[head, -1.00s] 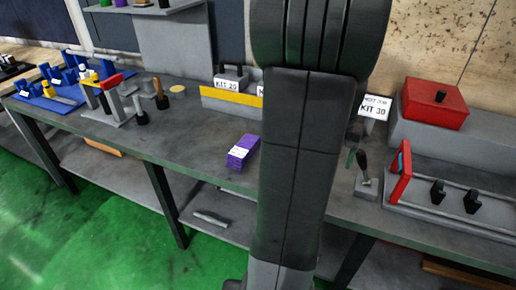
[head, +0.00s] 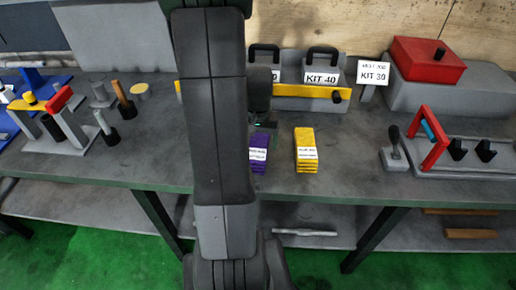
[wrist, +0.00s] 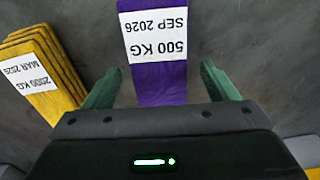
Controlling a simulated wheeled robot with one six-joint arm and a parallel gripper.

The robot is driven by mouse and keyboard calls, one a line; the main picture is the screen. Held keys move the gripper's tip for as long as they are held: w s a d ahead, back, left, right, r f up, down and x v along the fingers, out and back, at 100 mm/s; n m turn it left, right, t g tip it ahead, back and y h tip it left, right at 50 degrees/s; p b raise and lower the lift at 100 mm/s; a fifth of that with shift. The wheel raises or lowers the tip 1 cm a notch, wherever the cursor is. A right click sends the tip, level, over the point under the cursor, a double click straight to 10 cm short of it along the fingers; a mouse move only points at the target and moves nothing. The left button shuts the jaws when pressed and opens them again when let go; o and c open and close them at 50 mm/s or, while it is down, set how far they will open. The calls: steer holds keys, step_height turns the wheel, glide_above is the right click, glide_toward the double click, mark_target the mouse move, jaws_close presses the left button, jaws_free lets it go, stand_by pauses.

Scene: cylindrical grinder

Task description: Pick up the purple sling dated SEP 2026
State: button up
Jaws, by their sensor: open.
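The purple sling (wrist: 160,82) is a folded stack with a white label reading "500 KG" and "SEP 2026", upside down in the wrist view. In the head view the purple sling (head: 259,155) lies on the grey bench, partly hidden by my arm. My gripper (wrist: 160,82) is open, with its green fingers on either side of the sling's near end. I cannot tell how high the fingers are above the bench. A yellow sling (wrist: 42,72) labelled "2000 KG" and "MAR 2026" lies to the left in the wrist view; it is also in the head view (head: 306,146).
A grey rack (head: 300,88) with a yellow front strip and a "KIT 40" label stands behind the slings. A red frame fixture (head: 432,140) is at right, a blue fixture at far left. Bench around the slings is mostly clear.

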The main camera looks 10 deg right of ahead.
step_height(320, 180, down, 2)
steer(key=shift+f, duration=0.1)
steer(key=c, duration=1.3)
steer(key=shift+o, duration=0.2)
steer(key=shift+r, duration=0.2)
